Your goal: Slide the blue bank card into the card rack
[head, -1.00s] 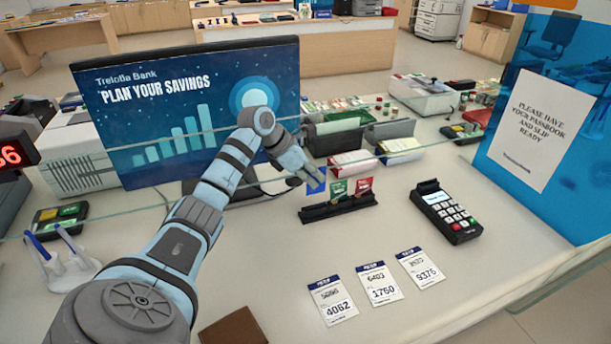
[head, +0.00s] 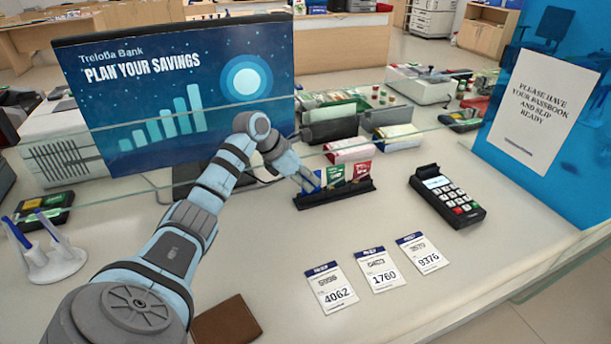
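The blue bank card (head: 317,179) stands upright at the left end of the black card rack (head: 345,194), level with the other cards. Its lower edge is at the rack, but how deep it sits is hard to see. My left gripper (head: 309,182) reaches in from the left, its small fingers at the card's left side; they appear closed on it and partly cover it. A green card (head: 335,174) and a red card (head: 361,171) stand in the rack to the right. My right gripper is out of view.
A card terminal (head: 447,199) stands right of the rack. Three printed slips (head: 378,269) and a brown wallet-like item (head: 228,322) lie in front. A glass pane edge crosses behind the rack, before a large screen (head: 180,95). A pen stand (head: 50,262) is at left.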

